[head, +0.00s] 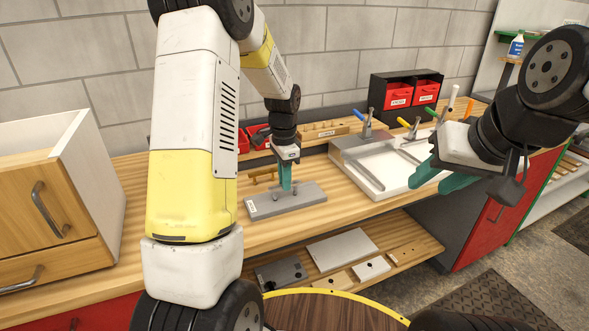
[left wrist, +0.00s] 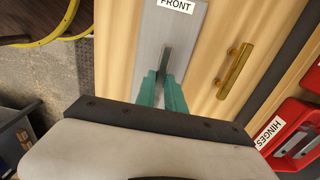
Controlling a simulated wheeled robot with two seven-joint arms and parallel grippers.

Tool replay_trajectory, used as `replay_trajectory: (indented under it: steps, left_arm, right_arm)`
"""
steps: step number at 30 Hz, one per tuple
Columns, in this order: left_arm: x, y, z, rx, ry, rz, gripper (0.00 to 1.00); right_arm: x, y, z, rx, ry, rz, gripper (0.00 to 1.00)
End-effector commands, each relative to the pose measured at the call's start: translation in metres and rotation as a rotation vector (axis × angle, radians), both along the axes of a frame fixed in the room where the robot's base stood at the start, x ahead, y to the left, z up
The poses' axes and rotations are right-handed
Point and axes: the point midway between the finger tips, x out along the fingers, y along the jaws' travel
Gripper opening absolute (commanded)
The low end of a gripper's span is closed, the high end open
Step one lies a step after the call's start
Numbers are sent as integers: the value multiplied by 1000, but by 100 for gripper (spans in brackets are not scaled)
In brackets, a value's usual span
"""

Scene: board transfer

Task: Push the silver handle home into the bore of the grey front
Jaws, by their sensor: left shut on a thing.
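The grey front (head: 305,197) lies flat on the wooden bench, with a white label at one end. It also shows in the left wrist view (left wrist: 185,30), where the label reads FRONT. My left gripper (head: 286,187) points down over the middle of the front. Its teal fingers are shut on the silver handle (left wrist: 165,60), which shows as a short grey bar at the fingertips. The fingers hide part of the handle and the bore, so I cannot tell how deep it sits. My right gripper (head: 438,178) is open and empty, off to the right in front of the white tray.
A brass handle (head: 263,174) lies behind the front, also seen in the left wrist view (left wrist: 235,70). Red bins (head: 398,95) stand farther back. A lower shelf holds several plates and blocks.

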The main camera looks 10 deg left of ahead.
Motion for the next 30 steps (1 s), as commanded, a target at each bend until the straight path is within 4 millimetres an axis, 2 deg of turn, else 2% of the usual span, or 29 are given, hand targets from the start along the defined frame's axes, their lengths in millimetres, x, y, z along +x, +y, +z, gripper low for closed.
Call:
replay_trajectory:
  steps: [8,9,13,23,26,30]
  left_arm:
    - [0,0,-6,0,0,0,0]
    - [0,0,-7,0,0,0,16]
    - [0,0,-7,0,0,0,39]
    - [0,0,-4,0,-1,0,39]
    - [1,0,6,0,-4,0,39]
    - [1,0,30,-1,-4,0,39]
  right_arm:
    - [0,0,0,0,0,0,39]
    - [0,0,0,0,0,0,39]
    - [0,0,0,0,0,0,39]
    - [0,0,0,0,0,0,39]
    - [0,0,0,0,0,0,39]
    - [0,0,0,0,0,0,39]
